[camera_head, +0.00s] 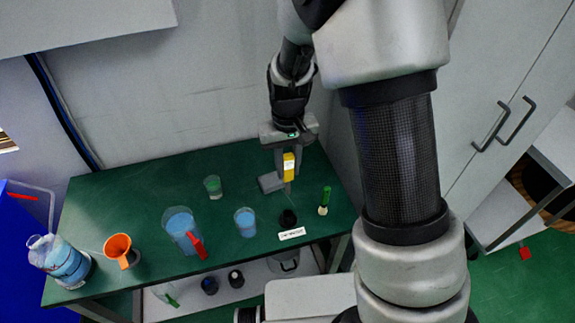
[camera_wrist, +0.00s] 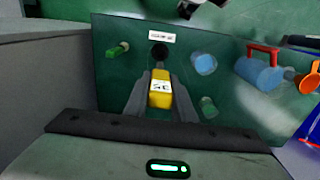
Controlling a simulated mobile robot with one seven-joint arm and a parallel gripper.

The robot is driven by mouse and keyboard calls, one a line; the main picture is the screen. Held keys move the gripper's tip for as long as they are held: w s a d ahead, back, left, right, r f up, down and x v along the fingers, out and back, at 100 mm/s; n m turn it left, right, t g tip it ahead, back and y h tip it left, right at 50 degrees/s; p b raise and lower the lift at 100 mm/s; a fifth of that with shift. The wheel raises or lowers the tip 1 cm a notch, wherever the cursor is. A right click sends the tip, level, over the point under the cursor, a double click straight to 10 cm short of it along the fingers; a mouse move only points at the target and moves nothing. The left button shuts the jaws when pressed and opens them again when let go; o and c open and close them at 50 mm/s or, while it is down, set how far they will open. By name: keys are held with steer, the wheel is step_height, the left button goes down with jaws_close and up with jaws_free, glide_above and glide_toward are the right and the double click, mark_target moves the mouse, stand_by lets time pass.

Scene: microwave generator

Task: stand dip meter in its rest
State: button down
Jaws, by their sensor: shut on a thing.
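The yellow dip meter (camera_head: 289,167) is held upright between the fingers of my gripper (camera_head: 288,158), above the right part of the green table. A thin probe seems to hang below it. In the wrist view the yellow body (camera_wrist: 160,90) sits between both fingers, with a small display on its face. The likely rest is a small round black holder (camera_head: 288,217) near the table's front edge, with a white label (camera_head: 291,234) before it. It also shows in the wrist view (camera_wrist: 159,50), apart from the meter.
A green-handled tool (camera_head: 324,200) stands right of the holder. To the left are a blue-filled beaker (camera_head: 245,222), a green-filled beaker (camera_head: 213,187), a red-handled blue jug (camera_head: 181,230), an orange funnel (camera_head: 120,249) and a bottle (camera_head: 62,260). A grey block (camera_head: 271,182) shows near the gripper.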

steer(key=shift+f+b, duration=1.7)
steer(key=shift+f, duration=0.85)
step_height(320, 180, down, 10)
steer(key=b, duration=0.7)
steer(key=shift+b, duration=0.35)
stand_by(2.4)
steer(key=c, duration=1.4)
jaws_free()
step_height(320, 180, up, 17)
steer(key=p, duration=0.2)
glide_above(288, 179)
steer(key=shift+w+d+r, duration=0.1)
steer(key=shift+w+r, duration=0.1)
steer(key=shift+w, duration=0.25)
